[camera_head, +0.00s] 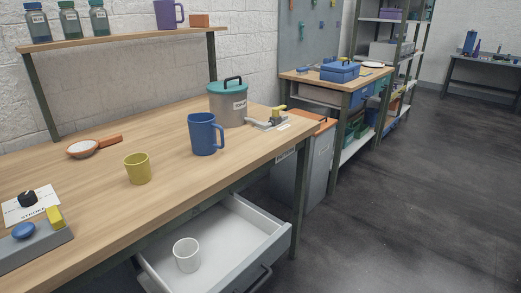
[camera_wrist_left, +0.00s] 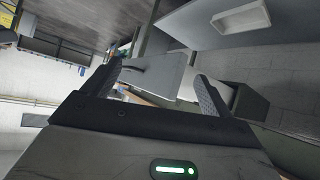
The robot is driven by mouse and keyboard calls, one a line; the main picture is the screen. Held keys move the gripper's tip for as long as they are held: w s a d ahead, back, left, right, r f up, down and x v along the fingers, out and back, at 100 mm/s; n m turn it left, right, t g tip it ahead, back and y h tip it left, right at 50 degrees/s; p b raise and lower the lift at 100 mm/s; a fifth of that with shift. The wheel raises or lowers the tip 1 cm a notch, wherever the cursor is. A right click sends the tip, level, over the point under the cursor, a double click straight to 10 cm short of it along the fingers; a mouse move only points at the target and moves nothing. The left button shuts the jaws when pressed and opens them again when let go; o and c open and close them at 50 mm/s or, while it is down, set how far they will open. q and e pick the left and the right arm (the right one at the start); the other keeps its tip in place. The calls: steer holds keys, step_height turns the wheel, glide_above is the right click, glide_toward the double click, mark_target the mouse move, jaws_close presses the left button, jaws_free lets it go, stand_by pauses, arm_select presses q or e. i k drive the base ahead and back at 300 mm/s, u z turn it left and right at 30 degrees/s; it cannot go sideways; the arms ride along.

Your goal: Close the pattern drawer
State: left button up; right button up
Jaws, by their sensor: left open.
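A white drawer (camera_head: 232,232) under the wooden workbench stands pulled open, with its dark bar handle (camera_head: 260,279) on the front panel at the bottom of the head view. A white cup (camera_head: 187,255) stands inside the drawer. I cannot read any label naming the drawer. My left gripper (camera_wrist_left: 159,70) shows only in the left wrist view. Its two fingers are wide apart, and nothing is visibly held between them. Grey panels show beyond the fingers, but I cannot tell which furniture they belong to. My right gripper is in neither view.
On the workbench (camera_head: 105,215) stand a blue mug (camera_head: 205,134), a yellow cup (camera_head: 138,168), a grey pot with a teal lid (camera_head: 228,103) and a white-filled scoop (camera_head: 84,148). A grey bin (camera_head: 305,160) stands right of the bench. Dark floor (camera_head: 410,200) is clear on the right.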

mark_target(238, 243)
steer(key=u, duration=2)
steer(key=k, duration=1.15)
steer(key=z, duration=2)
steer(key=i, duration=0.55)
